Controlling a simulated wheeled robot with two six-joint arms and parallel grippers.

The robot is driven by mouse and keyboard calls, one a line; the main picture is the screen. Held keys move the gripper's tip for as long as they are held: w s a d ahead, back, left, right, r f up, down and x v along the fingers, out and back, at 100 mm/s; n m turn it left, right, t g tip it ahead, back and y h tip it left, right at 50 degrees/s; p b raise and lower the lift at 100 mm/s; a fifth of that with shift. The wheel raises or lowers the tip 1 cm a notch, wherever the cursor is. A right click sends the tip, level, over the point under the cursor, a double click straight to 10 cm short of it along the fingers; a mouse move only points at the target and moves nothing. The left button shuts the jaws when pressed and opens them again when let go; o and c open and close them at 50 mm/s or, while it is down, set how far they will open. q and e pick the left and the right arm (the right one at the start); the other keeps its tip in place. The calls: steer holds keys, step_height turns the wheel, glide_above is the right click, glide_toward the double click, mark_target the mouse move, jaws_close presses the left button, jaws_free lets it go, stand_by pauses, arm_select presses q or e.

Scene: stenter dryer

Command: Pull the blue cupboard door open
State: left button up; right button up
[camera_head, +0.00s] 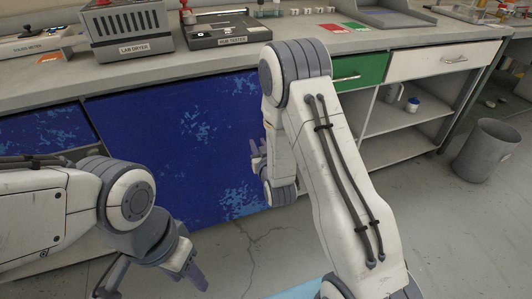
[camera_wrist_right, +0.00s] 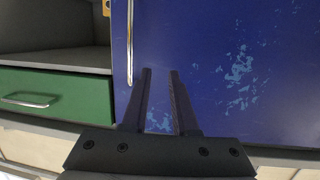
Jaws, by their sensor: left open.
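The blue cupboard door (camera_head: 170,130), with patches of worn paint, looks shut under the counter in the head view. It also fills much of the right wrist view (camera_wrist_right: 220,50). Its upright silver handle (camera_wrist_right: 130,42) shows there near the door's edge, just left of my right gripper (camera_wrist_right: 160,72). That gripper is open, its fingers apart with nothing between them and the handle outside them. In the head view my right arm hides the handle, and my right gripper (camera_head: 258,152) is partly hidden. My left gripper (camera_head: 152,284) is open and empty, low in front of the cupboard.
A green drawer (camera_head: 360,71) and a white drawer (camera_head: 440,62) sit right of the door, above open shelves (camera_head: 405,118) with a mug and jar. A grey bin (camera_head: 487,150) stands at the right. Lab devices stand on the counter. Floor before the door is clear.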

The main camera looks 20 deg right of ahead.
steer(key=d+f+t+h+b, duration=0.2)
steer(key=d+f, duration=0.2)
arm_select(q)
step_height(320, 180, down, 6)
steer(key=shift+r+b, duration=0.2)
steer(key=shift+b, duration=0.7)
arm_select(e)
steer(key=shift+m, duration=0.4)
steer(key=w, duration=0.3)
steer(key=w+d, duration=0.1)
steer(key=w, duration=0.2)
steer(key=w+d, duration=0.1)
steer(key=w, duration=0.2)
steer(key=shift+w+r, duration=0.1)
steer(key=shift+w, duration=0.15)
jaws_close()
